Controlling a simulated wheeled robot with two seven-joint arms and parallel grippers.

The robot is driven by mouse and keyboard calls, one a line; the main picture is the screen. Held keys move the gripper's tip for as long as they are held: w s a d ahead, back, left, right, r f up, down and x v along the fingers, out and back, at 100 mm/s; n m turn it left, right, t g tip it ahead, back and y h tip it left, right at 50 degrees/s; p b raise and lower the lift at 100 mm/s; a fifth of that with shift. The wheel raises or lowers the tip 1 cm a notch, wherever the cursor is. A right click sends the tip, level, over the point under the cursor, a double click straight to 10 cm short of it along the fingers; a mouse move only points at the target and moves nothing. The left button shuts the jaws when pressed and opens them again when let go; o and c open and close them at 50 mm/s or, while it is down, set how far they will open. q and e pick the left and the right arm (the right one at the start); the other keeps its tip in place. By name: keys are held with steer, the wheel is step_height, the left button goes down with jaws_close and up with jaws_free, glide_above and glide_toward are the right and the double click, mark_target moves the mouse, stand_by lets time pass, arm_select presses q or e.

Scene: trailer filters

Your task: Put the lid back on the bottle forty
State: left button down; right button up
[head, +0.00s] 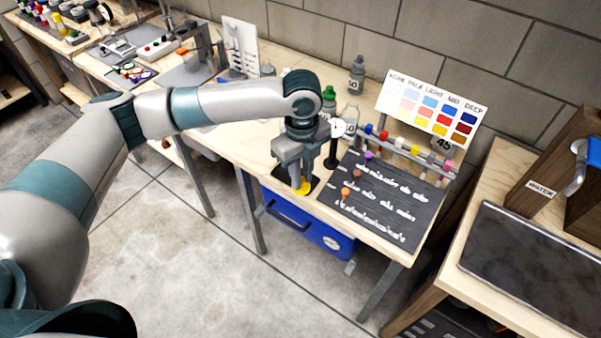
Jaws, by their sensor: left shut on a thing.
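My left gripper (299,176) points down over the front edge area of the pale wooden workbench. It is shut on a small yellow thing (303,187) low between its fingertips, just above or on a black patch of the bench. I cannot tell for sure whether the yellow thing is the lid. A clear bottle (350,121) stands behind and to the right of the gripper, with a label too small to read surely. A bottle with a green top (329,97) and a grey bottle (356,75) stand farther back. My right gripper is not in view.
A black board with white writing (378,200) lies right of the gripper. Behind it are a rack of small coloured items (410,151), a "45" label (443,144) and a colour chart (433,105). A dark stand (333,150) rises close beside the gripper.

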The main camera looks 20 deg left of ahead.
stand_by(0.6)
arm_select(q)
steer(key=shift+r, duration=0.1)
steer(key=n, duration=0.1)
steer(key=a+r+n, duration=0.1)
steer(key=n, duration=0.1)
steer(key=shift+s+r, duration=0.1)
steer(key=shift+r, duration=0.15)
steer(key=s+a+r+n+b, duration=0.1)
steer(key=r+n, duration=0.4)
steer(key=n, duration=0.6)
steer(key=s+a+r+n+b, duration=0.1)
steer(key=s+a+r+n, duration=0.3)
steer(key=n, duration=0.7)
steer(key=shift+a+r+b, duration=0.25)
steer(key=shift+r+b, duration=0.15)
steer(key=shift+r, duration=0.35)
